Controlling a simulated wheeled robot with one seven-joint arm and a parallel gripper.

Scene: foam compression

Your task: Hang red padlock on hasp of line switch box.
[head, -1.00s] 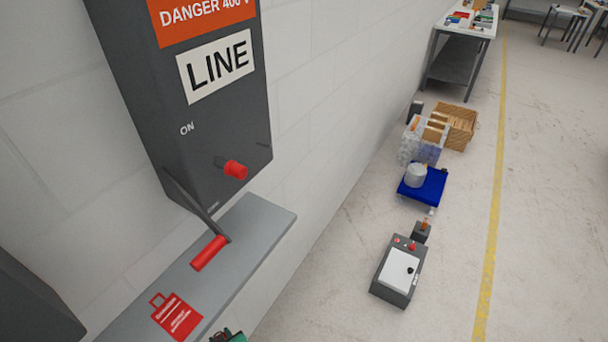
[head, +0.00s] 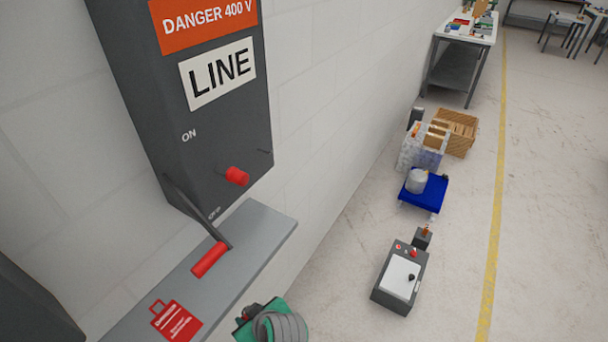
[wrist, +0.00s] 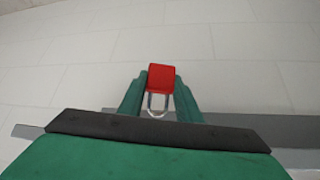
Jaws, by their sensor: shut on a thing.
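The red padlock (wrist: 161,78) is between the two green fingers of my gripper (wrist: 160,92) in the wrist view. Its metal shackle shows below the red body in that picture. The dark line switch box (head: 205,125) is on the wall in the head view, with a LINE label, a red knob-like part (head: 237,177) and a lever with a red grip (head: 209,260) pointing down. I cannot clearly make out the hasp. In the head view my green and grey wrist (head: 268,322) is at the bottom, below and right of the box; the padlock is not clear there.
A grey shelf (head: 255,232) juts from the wall under the box, with a red tag (head: 176,321) on it. A dark box edge (head: 35,305) is at the lower left. On the floor stand a grey control box (head: 400,280), a blue cart (head: 425,193) and crates (head: 455,132).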

